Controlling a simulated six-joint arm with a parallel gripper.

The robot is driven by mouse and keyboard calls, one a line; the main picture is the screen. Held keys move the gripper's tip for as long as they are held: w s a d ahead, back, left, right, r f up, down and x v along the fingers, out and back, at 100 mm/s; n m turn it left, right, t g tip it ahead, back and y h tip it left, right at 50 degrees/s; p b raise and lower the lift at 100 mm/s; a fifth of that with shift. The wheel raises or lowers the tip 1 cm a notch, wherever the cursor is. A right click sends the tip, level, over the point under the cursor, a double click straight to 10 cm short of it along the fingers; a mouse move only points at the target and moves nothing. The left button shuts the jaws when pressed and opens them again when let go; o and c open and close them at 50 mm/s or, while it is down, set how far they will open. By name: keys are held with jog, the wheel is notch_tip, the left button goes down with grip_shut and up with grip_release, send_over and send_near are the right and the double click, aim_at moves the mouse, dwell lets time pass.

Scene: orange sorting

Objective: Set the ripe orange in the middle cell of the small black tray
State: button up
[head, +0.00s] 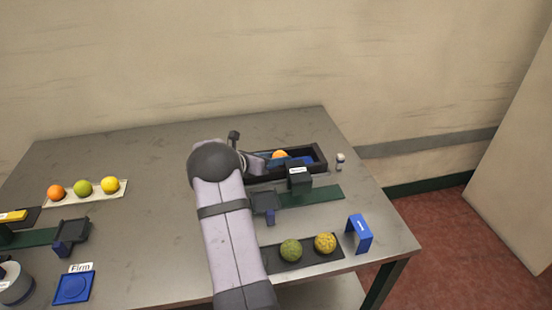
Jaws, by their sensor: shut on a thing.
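An orange fruit (279,154) shows at the back right, at the black walled tray (321,157). My gripper (277,161) reaches in from the left and is shut on the orange, inside or just above this tray. The arm and a black block hide part of the tray, so I cannot tell its cells or whether the orange touches its floor. A flat dark tray (272,264) nearer the front holds a green fruit (291,250) and a rough yellow fruit (325,243). Another orange (56,192) lies on a pale strip at the left.
The black block (299,178) with a white label stands in front of the walled tray on a green strip (326,194). A small white bottle (340,160) and a blue stand (360,233) are at the right. The table's middle left is clear.

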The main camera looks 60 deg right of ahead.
jog(key=shift+f+b, duration=0.3)
jog(key=shift+f, duration=0.25)
jog(key=o, duration=0.9)
jog(key=shift+a+f, duration=0.1)
jog(key=shift+r+p, duration=0.5)
jog(key=shift+r, duration=0.1)
jog(key=shift+w+a+r, duration=0.1)
jog(key=shift+w+a, duration=0.1)
jog(key=shift+a, duration=0.05)
jog(key=b+v, duration=0.1)
jog(key=v, duration=1)
jog(key=shift+s+a+r, duration=0.1)
jog(key=shift+r, duration=0.15)
